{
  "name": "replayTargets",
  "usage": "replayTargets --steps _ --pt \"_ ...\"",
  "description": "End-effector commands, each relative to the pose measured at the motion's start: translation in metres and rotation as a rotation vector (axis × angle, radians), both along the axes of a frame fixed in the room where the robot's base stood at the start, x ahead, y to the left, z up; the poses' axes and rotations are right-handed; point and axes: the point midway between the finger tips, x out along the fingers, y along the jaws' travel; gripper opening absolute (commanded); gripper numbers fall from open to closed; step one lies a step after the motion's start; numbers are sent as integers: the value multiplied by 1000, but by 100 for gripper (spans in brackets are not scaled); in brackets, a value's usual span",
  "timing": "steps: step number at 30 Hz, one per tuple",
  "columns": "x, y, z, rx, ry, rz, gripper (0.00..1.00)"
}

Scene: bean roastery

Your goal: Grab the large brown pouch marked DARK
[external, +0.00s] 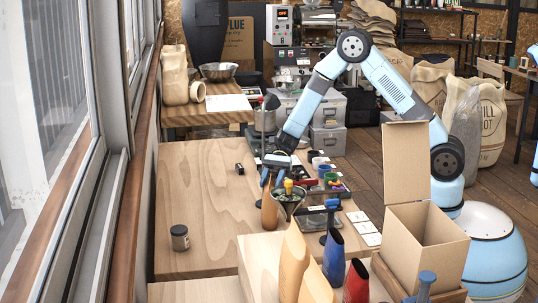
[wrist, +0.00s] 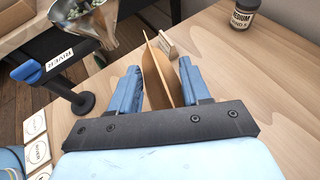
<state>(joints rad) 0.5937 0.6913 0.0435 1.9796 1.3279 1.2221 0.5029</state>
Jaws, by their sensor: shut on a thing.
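My gripper (wrist: 158,85) is shut on a tan-brown pouch (wrist: 157,77), which stands nearly edge-on between its two blue fingers in the wrist view. In the external view my gripper (external: 272,178) points down over the wooden table, and the held pouch (external: 269,213) shows below it, beside a metal funnel (external: 289,202). No DARK mark is readable on the pouch. Whether its bottom touches the table cannot be told. Two other tan pouches, a larger one (external: 293,262) and one in front (external: 317,287), stand at the near edge of the external view.
A blue pouch (external: 334,262) and a red pouch (external: 356,284) stand near an open cardboard box (external: 428,243). The funnel (wrist: 95,27) and a black stand (wrist: 82,101) are at left. The table's left side (external: 205,200) is mostly clear.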

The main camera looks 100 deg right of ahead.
Motion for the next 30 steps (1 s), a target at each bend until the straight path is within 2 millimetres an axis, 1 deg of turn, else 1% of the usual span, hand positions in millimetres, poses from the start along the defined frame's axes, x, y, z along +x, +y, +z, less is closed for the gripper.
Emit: replayTargets --steps 1,6,25,28,30 --pt "-1 0 -2 0 3 -1 16" --pt "-1 0 -2 -1 4 -1 0" --pt "-1 0 -3 -1 6 -2 0" --pt "-1 -1 0 -3 6 -2 0" --pt "-1 -1 5 -3 4 -1 0"
